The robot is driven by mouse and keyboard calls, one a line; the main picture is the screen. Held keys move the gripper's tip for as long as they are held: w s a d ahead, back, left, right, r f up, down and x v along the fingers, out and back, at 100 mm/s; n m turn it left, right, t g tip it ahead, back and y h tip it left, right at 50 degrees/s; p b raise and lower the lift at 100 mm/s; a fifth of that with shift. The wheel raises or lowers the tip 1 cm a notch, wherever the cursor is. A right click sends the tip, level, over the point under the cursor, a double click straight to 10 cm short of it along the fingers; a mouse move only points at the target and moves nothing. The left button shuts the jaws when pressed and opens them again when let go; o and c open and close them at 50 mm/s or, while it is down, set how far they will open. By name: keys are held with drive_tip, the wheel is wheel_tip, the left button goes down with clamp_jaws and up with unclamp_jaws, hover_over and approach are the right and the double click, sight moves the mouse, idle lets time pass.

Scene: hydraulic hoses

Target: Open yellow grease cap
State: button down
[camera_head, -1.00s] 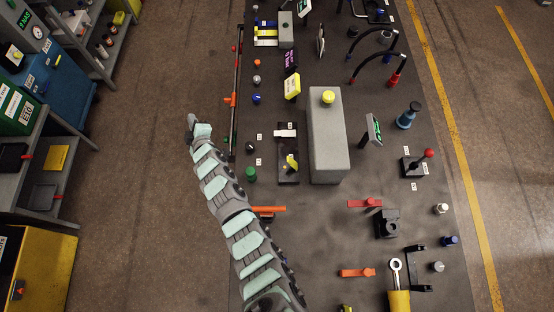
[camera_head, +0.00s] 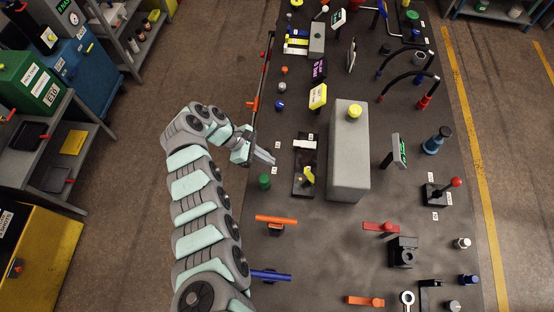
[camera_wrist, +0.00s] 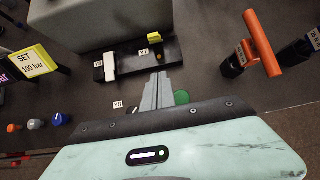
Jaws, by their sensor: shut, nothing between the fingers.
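A round yellow cap (camera_head: 354,111) sits on top of a tall grey block (camera_head: 348,160) right of centre in the head view. I cannot tell for sure that it is the grease cap. A small yellow lever (camera_head: 309,174) stands on a black base (camera_head: 303,189) left of the block; it also shows in the wrist view (camera_wrist: 154,38). My gripper (camera_head: 272,160) is shut and empty, at the table's left side, left of the black base and apart from the cap. In the wrist view its fingers (camera_wrist: 160,80) are together, pointing toward the base. The cap is out of the wrist view.
A green knob (camera_head: 264,182) is close beside my gripper. An orange-handled valve (camera_head: 276,220) and a blue handle (camera_head: 270,275) stand nearer. A yellow sign (camera_head: 318,96) stands left of the grey block. A long rail (camera_head: 262,80) runs along the table's left edge.

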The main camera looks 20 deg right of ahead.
sight(309, 175)
drive_tip(key=x, duration=0.9)
drive_tip(key=shift+f, duration=0.2)
drive_tip(key=d+r+p, duration=0.1)
drive_tip(key=s+d+r+p, duration=0.1)
drive_tip(key=d, duration=0.1)
drive_tip(key=shift+s+d, duration=0.1)
drive_tip(key=shift+r, duration=0.15)
